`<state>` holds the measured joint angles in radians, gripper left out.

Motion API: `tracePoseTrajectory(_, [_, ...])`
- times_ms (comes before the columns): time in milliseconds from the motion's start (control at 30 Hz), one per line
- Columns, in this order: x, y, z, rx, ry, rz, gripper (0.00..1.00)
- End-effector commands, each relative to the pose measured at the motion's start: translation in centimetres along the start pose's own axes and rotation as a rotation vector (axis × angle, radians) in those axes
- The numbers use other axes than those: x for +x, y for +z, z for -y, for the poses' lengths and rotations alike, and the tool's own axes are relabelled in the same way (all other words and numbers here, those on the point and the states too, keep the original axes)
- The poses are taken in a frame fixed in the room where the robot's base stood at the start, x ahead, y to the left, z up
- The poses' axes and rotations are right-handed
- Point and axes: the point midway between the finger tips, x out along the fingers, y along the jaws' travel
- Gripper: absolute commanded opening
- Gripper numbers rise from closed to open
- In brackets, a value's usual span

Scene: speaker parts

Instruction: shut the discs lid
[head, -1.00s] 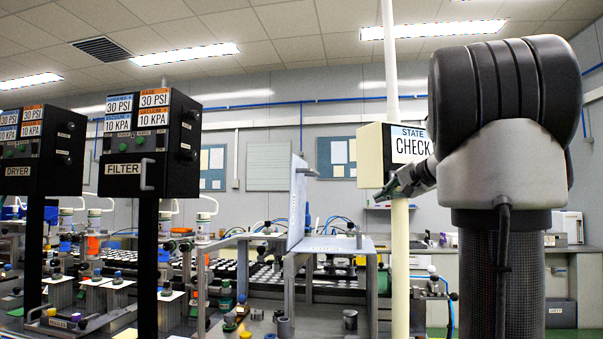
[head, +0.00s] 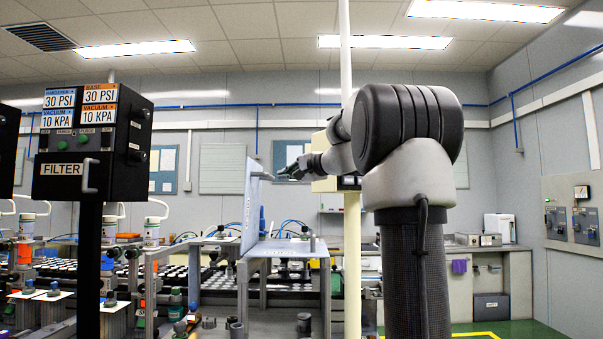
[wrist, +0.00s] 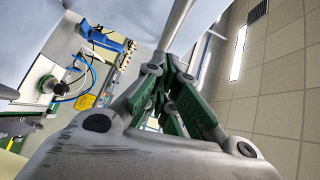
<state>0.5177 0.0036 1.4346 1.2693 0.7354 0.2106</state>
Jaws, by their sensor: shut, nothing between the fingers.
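The lid, a pale grey panel (head: 251,208), stands open, nearly upright, on a grey metal frame (head: 290,249) in the head view. A small handle (head: 263,177) juts from its top right edge. My gripper (head: 283,174) is just right of that handle, its fingers pointing left; I cannot tell whether it touches. In the wrist view my gripper (wrist: 168,95) has its green-padded fingers drawn together with nothing held. A grey bar (wrist: 178,25) lies just beyond the fingertips there. The discs under the lid cannot be made out.
A black FILTER box (head: 88,140) on a post stands at the left. A cream pole (head: 352,265) rises behind my arm, with a cream box (head: 325,184) on it. Benches with several small parts fill the lower left. Floor shows clear at the lower right.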

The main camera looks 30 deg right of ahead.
Motion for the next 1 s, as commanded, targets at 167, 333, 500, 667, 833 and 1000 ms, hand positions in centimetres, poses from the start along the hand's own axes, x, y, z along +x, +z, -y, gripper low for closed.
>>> tracePoseTrajectory(167, [1.0,1.0,-0.1,0.000,0.002,0.001,0.00])
tracePoseTrajectory(333, [1.1,1.1,-0.1,0.000,0.002,-0.001,0.00])
tracePoseTrajectory(500, [1.1,1.1,-0.1,0.000,0.002,-0.001,0.00])
tracePoseTrajectory(667, [1.3,1.2,0.1,-0.005,0.007,0.000,0.00])
tracePoseTrajectory(833, [1.9,2.0,0.7,-0.040,0.038,0.003,0.00])
tracePoseTrajectory(1000, [3.1,3.3,1.9,-0.113,0.107,0.004,0.00])
